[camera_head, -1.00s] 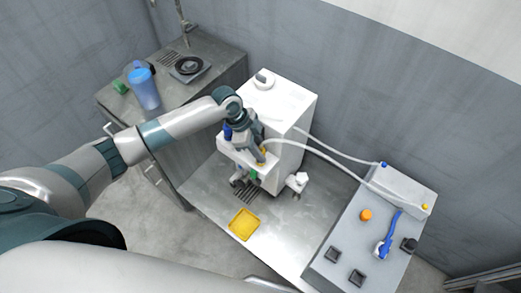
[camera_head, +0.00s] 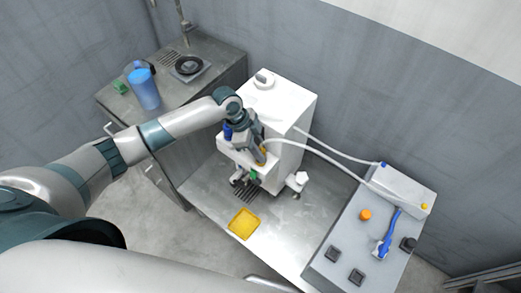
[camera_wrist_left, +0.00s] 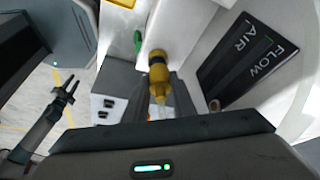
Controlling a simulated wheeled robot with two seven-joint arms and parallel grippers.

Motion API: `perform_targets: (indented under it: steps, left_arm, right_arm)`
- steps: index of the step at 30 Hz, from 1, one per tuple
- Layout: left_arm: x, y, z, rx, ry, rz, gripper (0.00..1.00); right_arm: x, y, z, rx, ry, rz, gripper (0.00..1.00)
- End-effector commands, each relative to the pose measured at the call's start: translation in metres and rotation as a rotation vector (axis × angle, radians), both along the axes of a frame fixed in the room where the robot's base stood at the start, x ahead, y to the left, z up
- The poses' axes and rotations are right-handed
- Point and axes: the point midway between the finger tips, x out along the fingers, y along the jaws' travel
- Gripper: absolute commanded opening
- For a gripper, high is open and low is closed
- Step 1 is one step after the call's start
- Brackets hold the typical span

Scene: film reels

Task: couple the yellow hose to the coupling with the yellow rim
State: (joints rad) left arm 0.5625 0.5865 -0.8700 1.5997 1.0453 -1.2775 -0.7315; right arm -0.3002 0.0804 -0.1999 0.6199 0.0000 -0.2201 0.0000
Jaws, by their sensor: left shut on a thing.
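My left gripper (camera_head: 259,154) is at the front of the white machine (camera_head: 285,105), shut on the yellow hose end. In the left wrist view the yellow hose end (camera_wrist_left: 160,78) sits between the fingers, with a pale tube below it. Its far end is close against the machine's white front. The coupling with the yellow rim cannot be told apart from the hose end, so I cannot tell whether they are joined. The pale hose (camera_head: 315,155) runs right to the grey unit. My right gripper (camera_wrist_left: 70,88) shows at the left of the wrist view, open and empty.
A green fitting (camera_wrist_left: 138,42) is beside the hose end. A dark FLOW AIR panel (camera_wrist_left: 245,60) is to the right. A yellow tray (camera_head: 244,224) lies on the metal table. A grey control box (camera_head: 345,240) with buttons and a blue-handled tool stands right. A blue cup (camera_head: 144,90) stands left.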

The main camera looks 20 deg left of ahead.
Motion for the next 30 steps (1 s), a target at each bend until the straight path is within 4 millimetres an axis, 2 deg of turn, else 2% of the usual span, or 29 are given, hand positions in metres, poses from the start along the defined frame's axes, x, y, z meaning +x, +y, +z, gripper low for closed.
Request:
perform_targets:
  steps: [23, 24, 30]
  left_arm:
    - [0.000, 0.000, -0.012, 0.000, 0.000, 0.000, 0.01]
    - [0.000, 0.000, -0.012, 0.000, 0.000, 0.000, 0.31]
    - [0.000, 0.000, -0.011, 0.000, 0.000, 0.000, 0.31]
  right_arm:
    - [0.000, 0.000, -0.007, 0.000, -0.001, 0.000, 0.31]
    - [0.000, 0.000, -0.007, 0.000, -0.001, 0.000, 0.31]
    - [0.000, 0.000, -0.007, 0.000, -0.001, 0.000, 0.31]
